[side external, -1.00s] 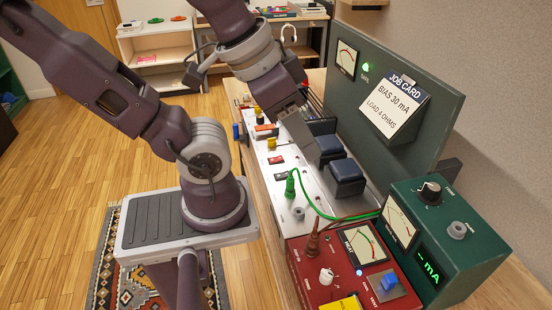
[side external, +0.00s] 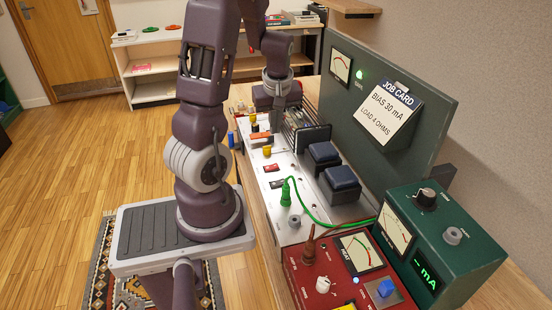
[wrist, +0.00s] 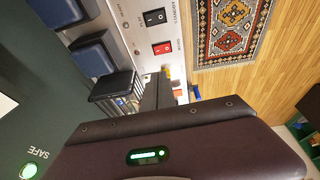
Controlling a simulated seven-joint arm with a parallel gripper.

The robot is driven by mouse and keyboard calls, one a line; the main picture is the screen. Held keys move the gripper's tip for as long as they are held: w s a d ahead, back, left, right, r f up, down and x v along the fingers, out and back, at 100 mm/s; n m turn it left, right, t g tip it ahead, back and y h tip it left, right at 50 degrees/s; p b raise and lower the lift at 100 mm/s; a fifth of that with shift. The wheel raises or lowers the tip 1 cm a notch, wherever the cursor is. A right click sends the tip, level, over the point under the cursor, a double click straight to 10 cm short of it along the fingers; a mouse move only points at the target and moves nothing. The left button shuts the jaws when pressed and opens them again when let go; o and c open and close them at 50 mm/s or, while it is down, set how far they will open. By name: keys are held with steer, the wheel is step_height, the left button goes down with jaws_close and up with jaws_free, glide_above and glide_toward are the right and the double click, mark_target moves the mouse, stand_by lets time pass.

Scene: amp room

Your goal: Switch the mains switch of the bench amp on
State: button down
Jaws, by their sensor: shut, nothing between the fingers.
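The bench amp (side external: 291,225) is a long silver chassis on the bench. Its red rocker switch (side external: 271,168) sits on the top near the left edge, with a black rocker (side external: 277,184) nearer the camera. In the wrist view the red rocker (wrist: 162,48) has a label that seems to read MAINS, and the black rocker (wrist: 155,17) one like STANDBY. I cannot tell which way the red rocker is tipped. My gripper (side external: 276,128) is shut and empty, beyond the red rocker toward the amp's far end. Its fingers (wrist: 161,82) point toward the panel in the wrist view.
Dark blue-topped transformer blocks (side external: 322,153) stand right of the switches. A green plug (side external: 286,193) with a green lead rises on the near side. A red meter box (side external: 335,270) and green meter box (side external: 440,235) stand nearest. A green panel (side external: 395,150) bounds the right.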

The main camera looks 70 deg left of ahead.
mark_target(272, 166)
steer(key=x, duration=0.8)
steer(key=d+x, duration=0.1)
steer(key=x, duration=0.4)
steer(key=shift+w+f, duration=0.25)
steer(key=shift+f, duration=0.3)
steer(key=shift+w+f, duration=0.15)
steer(key=shift+f, duration=0.1)
steer(key=shift+s+r, duration=0.25)
steer(key=shift+s, duration=0.5)
